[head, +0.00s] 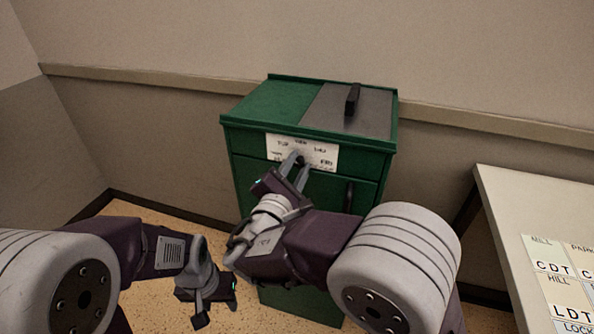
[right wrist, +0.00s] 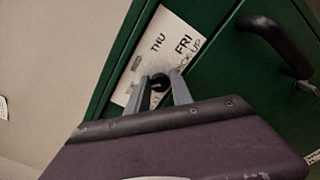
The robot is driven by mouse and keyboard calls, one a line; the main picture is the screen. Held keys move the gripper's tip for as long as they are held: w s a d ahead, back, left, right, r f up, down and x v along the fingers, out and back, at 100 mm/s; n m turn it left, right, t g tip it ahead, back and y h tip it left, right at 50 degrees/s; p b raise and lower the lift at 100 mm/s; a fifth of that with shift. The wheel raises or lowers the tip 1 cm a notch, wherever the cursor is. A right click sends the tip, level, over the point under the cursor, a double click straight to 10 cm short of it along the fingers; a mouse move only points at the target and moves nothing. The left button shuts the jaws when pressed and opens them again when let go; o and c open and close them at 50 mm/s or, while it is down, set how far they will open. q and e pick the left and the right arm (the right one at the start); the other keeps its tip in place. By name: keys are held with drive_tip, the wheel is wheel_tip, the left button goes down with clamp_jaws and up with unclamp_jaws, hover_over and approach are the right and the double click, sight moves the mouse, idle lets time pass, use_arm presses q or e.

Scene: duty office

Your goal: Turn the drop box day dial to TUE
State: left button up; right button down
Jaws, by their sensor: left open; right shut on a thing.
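The green drop box (head: 250,185) stands against the wall. A white day plate (head: 322,153) is on its upper front; in the right wrist view the plate (right wrist: 180,28) shows THU and FRI, with other labels partly hidden or unclear. The small dark dial knob (head: 301,159) sits in the plate's middle, and it also shows in the right wrist view (right wrist: 159,80). My right gripper (head: 297,167) is shut on the knob, with a finger on each side (right wrist: 160,90). The day the dial points at cannot be made out. My left gripper (head: 206,306) is open and empty, low left of the box.
The box top has a grey lid with a black handle (head: 352,99). A dark upright handle (head: 348,196) is on the front, right of my right gripper. A pale table (head: 505,205) with lettered cards stands at the right. Floor left of the box is clear.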

idle(0.4)
drive_tip(key=c, duration=1.1)
unclamp_jaws()
drive_tip(key=shift+c, duration=0.2)
drive_tip(key=shift+s, duration=0.1)
drive_tip(key=p+v, duration=0.1)
drive_tip(key=v, duration=0.8)
